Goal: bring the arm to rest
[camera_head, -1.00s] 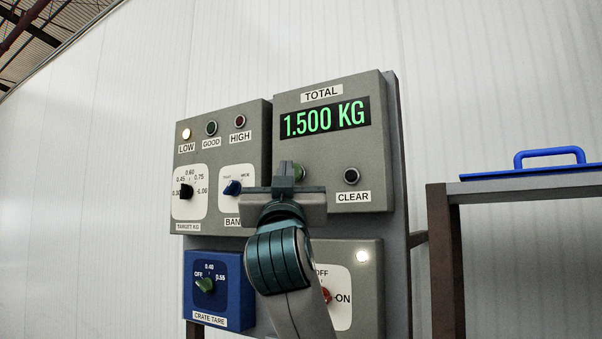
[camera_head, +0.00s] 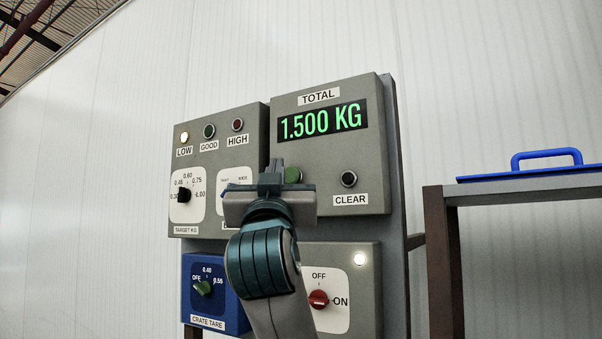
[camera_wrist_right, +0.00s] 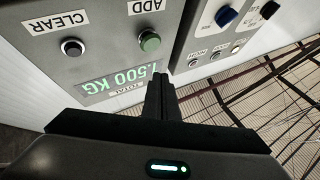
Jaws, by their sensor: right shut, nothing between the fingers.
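My right gripper (camera_head: 271,170) is shut and empty, raised in front of the grey control panel. In the head view it covers part of the band dial and sits just left of the green button (camera_head: 293,175). The right wrist view shows the shut fingers (camera_wrist_right: 160,88) below the green ADD button (camera_wrist_right: 149,41), apart from it. The TOTAL display (camera_head: 320,119) reads 1.500 KG. The black CLEAR button (camera_head: 349,179) is to the right of the gripper. My left gripper is not in view.
The LOW lamp (camera_head: 184,137) is lit. The blue crate tare box (camera_head: 216,292) and the red ON/OFF switch (camera_head: 318,299) are lower on the panel. A side table (camera_head: 522,189) at right carries a blue handled lid (camera_head: 547,169). The wall area left of the panel is clear.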

